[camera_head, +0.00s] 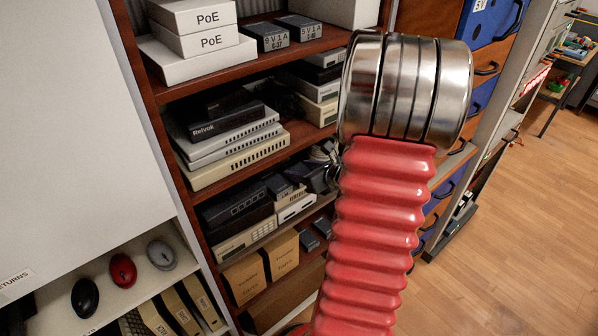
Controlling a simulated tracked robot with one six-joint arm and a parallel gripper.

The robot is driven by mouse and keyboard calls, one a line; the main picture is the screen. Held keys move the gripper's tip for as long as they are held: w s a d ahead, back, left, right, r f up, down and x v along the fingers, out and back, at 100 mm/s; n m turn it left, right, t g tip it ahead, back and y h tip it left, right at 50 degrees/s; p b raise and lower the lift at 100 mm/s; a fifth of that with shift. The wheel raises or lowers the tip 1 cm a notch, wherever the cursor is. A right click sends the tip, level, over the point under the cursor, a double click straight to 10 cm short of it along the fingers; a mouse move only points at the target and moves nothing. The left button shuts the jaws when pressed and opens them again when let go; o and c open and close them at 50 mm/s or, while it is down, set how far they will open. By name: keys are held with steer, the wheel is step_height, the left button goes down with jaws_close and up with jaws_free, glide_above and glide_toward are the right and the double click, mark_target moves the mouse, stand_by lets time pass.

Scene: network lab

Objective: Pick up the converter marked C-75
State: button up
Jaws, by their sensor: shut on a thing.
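Two dark grey converters stand on the top shelf: one (267,37) has a label that seems to read 5V1A C-27, and the other (303,27) has a 5V1A label whose second line is too small to read surely. Two smaller grey boxes, one (308,240) left of the other (323,226), lie on the bottom shelf with no legible marks. My gripper (326,166) is at the middle shelves, partly hidden behind my red ribbed arm. It is shut on a small dark thing (314,178) whose mark I cannot read. I cannot make out a C-75 mark.
White PoE boxes (194,42) stand on the top shelf. A Relvolt device (222,121) lies on a stack below. Brown cartons (244,279) are on the bottom shelf. Computer mice (123,270) sit on the left unit. Blue drawers (487,22) stand right; the wooden floor (520,230) there is clear.

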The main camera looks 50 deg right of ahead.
steer(key=shift+r, duration=0.2)
steer(key=shift+s+r, duration=0.2)
steer(key=shift+r, duration=0.35)
step_height(320, 180, up, 6)
steer(key=shift+f, duration=0.2)
steer(key=s+a, duration=0.3)
steer(key=s, duration=1.6)
steer(key=shift+s, duration=0.2)
